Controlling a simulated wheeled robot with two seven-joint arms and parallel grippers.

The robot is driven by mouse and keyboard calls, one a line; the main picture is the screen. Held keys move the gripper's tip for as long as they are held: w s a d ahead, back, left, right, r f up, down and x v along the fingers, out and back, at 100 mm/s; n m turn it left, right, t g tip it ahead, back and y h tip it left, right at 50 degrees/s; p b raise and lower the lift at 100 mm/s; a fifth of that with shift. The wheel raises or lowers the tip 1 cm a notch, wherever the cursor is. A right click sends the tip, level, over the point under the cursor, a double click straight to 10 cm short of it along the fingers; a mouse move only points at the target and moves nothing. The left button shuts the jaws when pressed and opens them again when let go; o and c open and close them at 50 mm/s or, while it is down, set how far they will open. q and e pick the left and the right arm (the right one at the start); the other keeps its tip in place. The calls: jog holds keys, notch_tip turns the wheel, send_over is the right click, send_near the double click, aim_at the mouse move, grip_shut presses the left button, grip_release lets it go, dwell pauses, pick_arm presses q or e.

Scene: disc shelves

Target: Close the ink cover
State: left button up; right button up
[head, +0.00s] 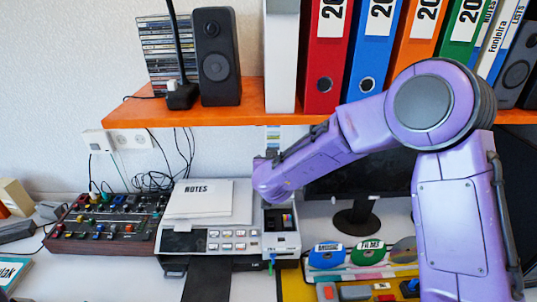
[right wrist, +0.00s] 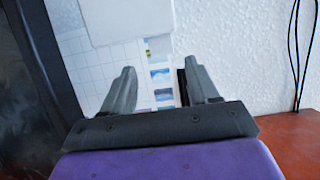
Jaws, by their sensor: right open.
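The printer (head: 225,240) stands on the white desk, left of centre in the head view. Its ink bay (head: 280,219), at the right end, is uncovered, with dark and coloured cartridges showing. I cannot make out the ink cover; my right forearm hides the area just behind the bay. My right arm comes in from the right and its far end is above and behind the bay; its fingers are hidden in the head view. In the right wrist view my right gripper (right wrist: 158,78) is open and empty, its fingers pointing toward a strip of small pictures (right wrist: 161,80).
An orange shelf (head: 190,114) with binders and speakers runs above the desk. A mixer (head: 108,222) stands left of the printer. A dark monitor (head: 352,185) and several discs (head: 368,253) are to the right. Papers (head: 200,200) lie on the printer.

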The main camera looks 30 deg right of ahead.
jog(key=x, duration=0.6)
jog(key=shift+w+a+f+p, duration=0.2)
jog(key=shift+w+f+p, duration=0.05)
jog(key=shift+f+p, duration=0.1)
jog(key=shift+s+r, duration=0.3)
jog(key=shift+s, duration=0.1)
jog(key=shift+c, duration=0.3)
jog(key=shift+w+f, duration=0.15)
jog(key=shift+w, duration=0.05)
grip_shut()
pick_arm(q)
jog(key=shift+w+r, duration=0.3)
jog(key=shift+r, duration=0.05)
jog(key=shift+s+f, duration=0.15)
jog(key=shift+s, duration=0.1)
pick_arm(e)
jog(key=shift+s+a, duration=0.1)
jog(key=shift+s, duration=0.05)
